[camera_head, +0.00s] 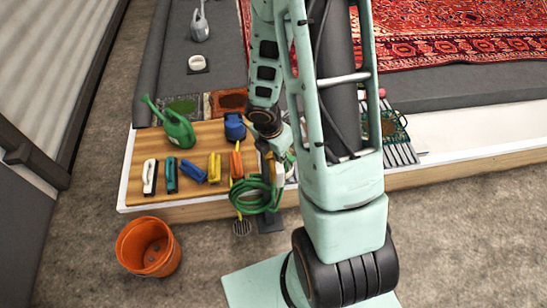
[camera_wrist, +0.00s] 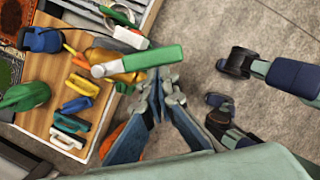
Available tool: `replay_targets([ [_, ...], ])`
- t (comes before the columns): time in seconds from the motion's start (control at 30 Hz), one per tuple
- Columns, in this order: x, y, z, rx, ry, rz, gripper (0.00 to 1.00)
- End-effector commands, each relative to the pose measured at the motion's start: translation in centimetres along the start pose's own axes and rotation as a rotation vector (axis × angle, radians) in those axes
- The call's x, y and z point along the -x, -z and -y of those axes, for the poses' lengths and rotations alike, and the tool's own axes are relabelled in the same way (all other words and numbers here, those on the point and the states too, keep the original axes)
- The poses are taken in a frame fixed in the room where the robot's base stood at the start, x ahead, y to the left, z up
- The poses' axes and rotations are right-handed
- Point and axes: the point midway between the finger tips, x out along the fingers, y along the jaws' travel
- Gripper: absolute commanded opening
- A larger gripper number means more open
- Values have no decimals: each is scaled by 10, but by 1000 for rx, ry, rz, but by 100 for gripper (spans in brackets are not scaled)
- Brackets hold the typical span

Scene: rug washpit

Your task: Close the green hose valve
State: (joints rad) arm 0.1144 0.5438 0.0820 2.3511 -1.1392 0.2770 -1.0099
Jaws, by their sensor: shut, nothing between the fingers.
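The green valve lever (camera_wrist: 150,58) shows in the wrist view as a long green handle. Its pale end (camera_wrist: 98,71) lies over a brass-coloured body, and the green end reaches right. My gripper (camera_wrist: 163,90) is shut and empty, with its fingertips just below the green end in the picture. I cannot tell whether they touch it. In the head view, a coiled green hose (camera_head: 262,196) hangs at the platform's front edge. The valve there is mostly hidden behind my arm and gripper.
A wooden board (camera_head: 205,132) holds several brushes, a green watering can (camera_head: 176,126) and a blue item (camera_head: 234,126). An orange bucket (camera_head: 148,246) stands on the floor at left. A red rug (camera_head: 450,35) lies behind. The front floor at right is clear.

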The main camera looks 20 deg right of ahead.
Motion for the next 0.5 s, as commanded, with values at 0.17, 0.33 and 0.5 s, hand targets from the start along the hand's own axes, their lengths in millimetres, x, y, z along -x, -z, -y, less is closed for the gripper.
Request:
replay_targets([
  [0.17,-3,-13,5,69,-17,1,0],
  [0.33,-6,-26,7,67,-16,1,0],
  [0.5,-8,-37,8,203,-49,1,0],
])
